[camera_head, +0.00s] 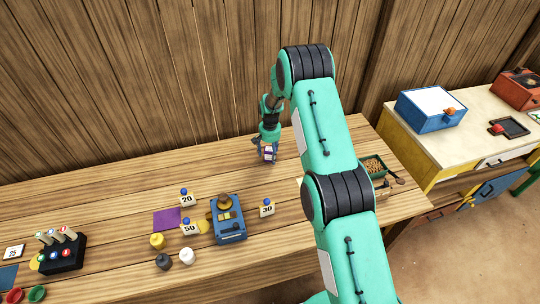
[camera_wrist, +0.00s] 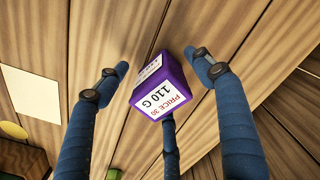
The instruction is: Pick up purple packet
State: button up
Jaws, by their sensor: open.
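The purple packet (camera_wrist: 165,84) stands on the wooden table, with white labels reading "PRICE 30" and "110 G" in the wrist view. In the head view the packet (camera_head: 269,154) is small, directly below the end of my arm. My gripper (camera_wrist: 160,78) is open, with blue fingers spread on the left, right and near sides of the packet. I see gaps between the left and right fingers and the packet; whether the near finger touches it I cannot tell. In the head view my gripper (camera_head: 266,146) is at the back of the table, partly covering the packet.
A blue balance scale (camera_head: 229,228) stands mid-table, with number tags, a purple mat (camera_head: 167,220) and several small weights around it. A black rack (camera_head: 62,253) is at the left. A green tray (camera_head: 373,166) is at the right. The wooden wall rises close behind the packet.

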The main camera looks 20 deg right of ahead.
aim_at(270, 150)
dwell(0.6)
jog(key=c, duration=1.4)
jog(key=shift+r, duration=1.1)
jog(key=shift+s+r, duration=0.3)
jog(key=shift+r, duration=0.4)
jog(key=s, duration=0.5)
jog(key=s+r, duration=0.1)
jog(key=s, duration=0.4)
jog(key=s+a, duration=0.1)
jog(key=s, duration=0.4)
jog(key=shift+s+r, duration=0.15)
jog(key=shift+s, duration=0.05)
